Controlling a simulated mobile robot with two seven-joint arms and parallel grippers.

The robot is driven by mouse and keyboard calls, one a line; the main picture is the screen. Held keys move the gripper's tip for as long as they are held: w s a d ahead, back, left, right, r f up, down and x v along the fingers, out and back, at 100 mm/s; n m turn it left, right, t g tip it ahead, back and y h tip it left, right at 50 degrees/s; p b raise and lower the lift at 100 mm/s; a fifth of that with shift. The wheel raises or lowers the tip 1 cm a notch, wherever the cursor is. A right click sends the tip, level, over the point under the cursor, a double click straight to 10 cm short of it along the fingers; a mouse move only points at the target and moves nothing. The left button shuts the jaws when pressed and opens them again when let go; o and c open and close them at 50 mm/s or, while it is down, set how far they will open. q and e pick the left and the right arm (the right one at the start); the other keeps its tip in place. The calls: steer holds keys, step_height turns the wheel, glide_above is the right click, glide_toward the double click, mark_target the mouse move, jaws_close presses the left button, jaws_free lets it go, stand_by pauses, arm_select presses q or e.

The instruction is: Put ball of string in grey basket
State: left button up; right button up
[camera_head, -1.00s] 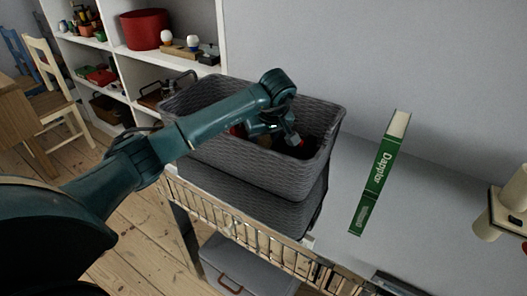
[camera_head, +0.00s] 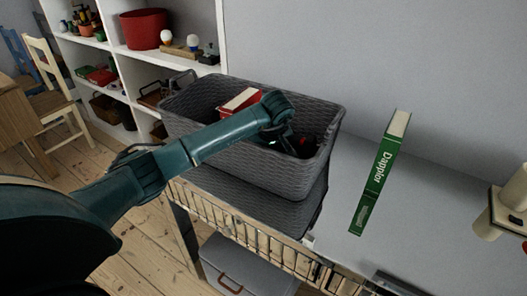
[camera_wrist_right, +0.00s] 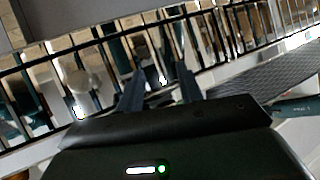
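The grey woven basket (camera_head: 190,138) stands on a white surface in the head view. My left arm reaches over its front rim, and my left gripper (camera_head: 284,140) points down inside it. Its fingertips are mostly hidden, so I cannot tell whether they hold anything. A red item with a pale top (camera_head: 240,100) and other dark and red things lie in the basket. I cannot make out a ball of string for certain. In the right wrist view, my right gripper (camera_wrist_right: 160,88) has its fingers apart with nothing between them, near a barred rail.
A green book (camera_head: 376,175) stands on the white surface right of the basket. A metal rail (camera_head: 240,228) runs along the front. A shelf with a red bin (camera_head: 145,29) is behind left. A pale round shape (camera_wrist_right: 85,80) shows behind the bars in the right wrist view.

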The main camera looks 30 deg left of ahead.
arm_select(q)
steer(key=shift+d+r, duration=0.1)
steer(key=shift+r, duration=0.45)
steer(key=v, duration=1.1)
steer(key=shift+s, duration=0.2)
